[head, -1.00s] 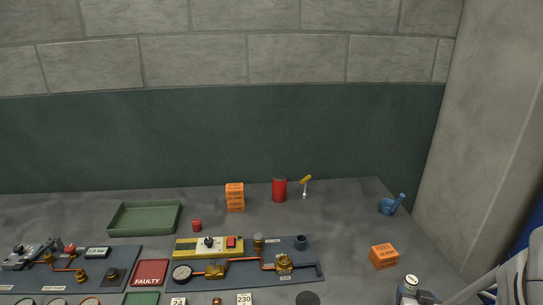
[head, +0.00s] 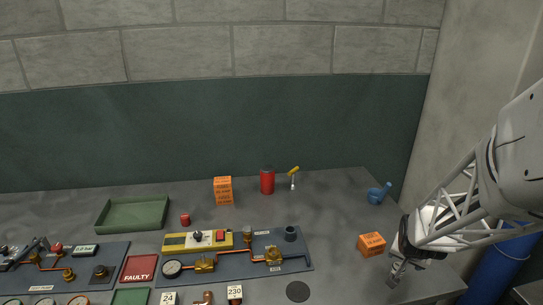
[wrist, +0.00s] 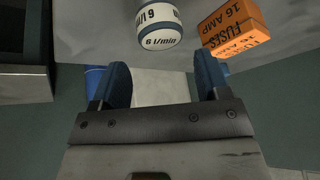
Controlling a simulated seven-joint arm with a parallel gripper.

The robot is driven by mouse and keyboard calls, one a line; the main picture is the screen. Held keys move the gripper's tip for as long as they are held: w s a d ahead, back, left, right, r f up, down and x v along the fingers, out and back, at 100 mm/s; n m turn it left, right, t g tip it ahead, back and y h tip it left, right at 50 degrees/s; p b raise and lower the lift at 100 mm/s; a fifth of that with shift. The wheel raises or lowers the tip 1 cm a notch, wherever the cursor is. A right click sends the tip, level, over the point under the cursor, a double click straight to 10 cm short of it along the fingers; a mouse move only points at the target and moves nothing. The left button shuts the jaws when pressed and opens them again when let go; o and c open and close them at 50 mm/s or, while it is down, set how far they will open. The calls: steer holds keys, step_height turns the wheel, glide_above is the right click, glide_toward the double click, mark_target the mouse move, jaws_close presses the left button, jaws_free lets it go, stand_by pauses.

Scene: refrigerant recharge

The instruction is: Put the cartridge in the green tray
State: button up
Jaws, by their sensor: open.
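A green tray (head: 104,219) stands empty at the back left of the bench in the head view. No item is plainly marked as the cartridge. A white cylinder with a dark band and "6 l/min" lettering (wrist: 160,24) shows beyond my fingers in the wrist view. My gripper (wrist: 160,68) is open, its two blue fingers spread with nothing between them. In the head view my gripper (head: 393,279) is low at the front right, and I cannot make out the cylinder there. A red cylinder (head: 267,182) and a small red piece (head: 185,220) stand farther back.
An orange fuse box (head: 371,244) stands close left of my gripper; more orange boxes (head: 223,191) are at the back. Panels with gauges and pipes (head: 290,262) fill the front. A red FAULTY tray (head: 139,268) and a blue mortar (head: 378,195) are also there.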

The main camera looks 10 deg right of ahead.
mark_target(399, 266)
steer(key=g+y, duration=0.1)
steer(key=m+g, duration=0.1)
steer(key=shift+a+r+g+y, duration=0.2)
steer(key=shift+r+g+y, duration=0.2)
steer(key=shift+a+r+g+y, duration=0.45)
steer(key=shift+r+g+y, duration=0.3)
steer(key=shift+g, duration=0.25)
steer(key=shift+f, duration=1.35)
steer(key=shift+s+f, duration=0.1)
steer(key=shift+f, duration=2.5)
steer(key=c, duration=1.1)
steer(key=shift+c, duration=0.2)
